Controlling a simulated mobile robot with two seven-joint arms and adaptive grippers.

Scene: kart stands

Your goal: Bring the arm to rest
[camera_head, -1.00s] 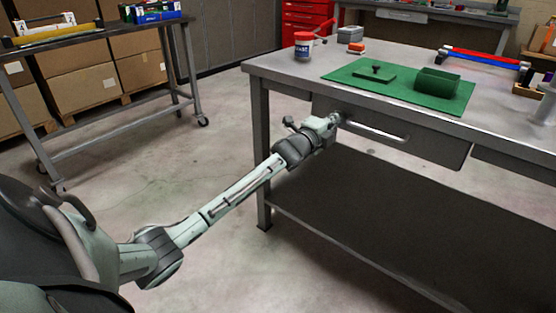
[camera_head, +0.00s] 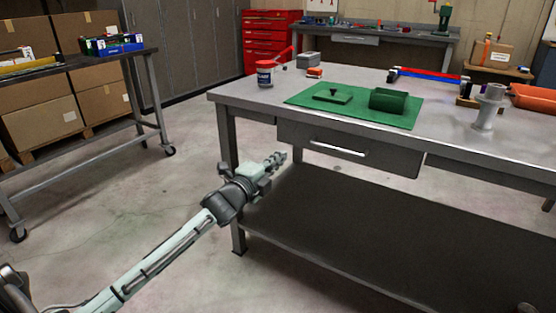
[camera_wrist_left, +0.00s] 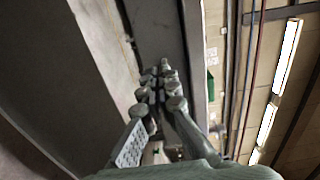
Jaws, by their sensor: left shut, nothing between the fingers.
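My left gripper (camera_head: 275,160) is shut and empty, in front of the workbench (camera_head: 250,97) near its left leg. It is below the level of the drawer handle (camera_head: 338,149) and to its left, apart from it. The drawer (camera_head: 400,161) looks shut. In the left wrist view the fingers of the left gripper (camera_wrist_left: 160,85) are close together with nothing seen between them, and a grey bench surface lies behind them. My right gripper is not in view.
A lower shelf (camera_head: 350,235) sits under the bench. A wheeled cart (camera_head: 145,100) stands left, with bare floor between.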

